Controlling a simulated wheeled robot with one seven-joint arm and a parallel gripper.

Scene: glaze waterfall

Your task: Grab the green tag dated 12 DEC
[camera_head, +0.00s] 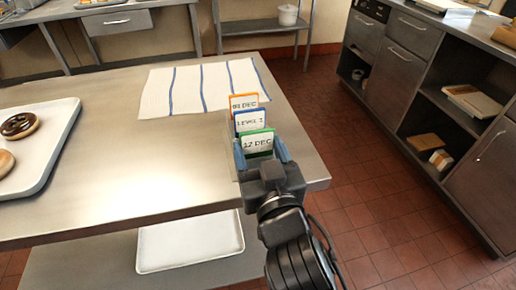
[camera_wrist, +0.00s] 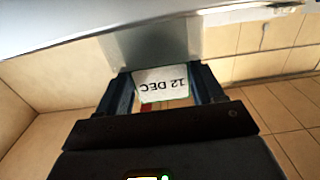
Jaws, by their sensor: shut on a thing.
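The green-edged tag (camera_head: 257,143) is the nearest of three tags near the table's right end. In the head view its text looks like "12 DEC". In the wrist view the 12 DEC tag (camera_wrist: 163,84) shows upside down between the fingers. My gripper (camera_head: 261,152) is shut on this tag, one blue finger at each side. Just behind it stand a blue tag (camera_head: 250,120) reading "LEVEL 1" and an orange tag (camera_head: 243,102) whose text ends in "DEC". Whether the held tag touches the table is hidden.
The steel table (camera_head: 150,190) has a striped cloth (camera_head: 205,85) at the back and a tray (camera_head: 50,150) with doughnuts at the left. A lower shelf holds a white tray (camera_head: 190,245). Dark cabinets (camera_head: 395,75) stand to the right across a tiled floor.

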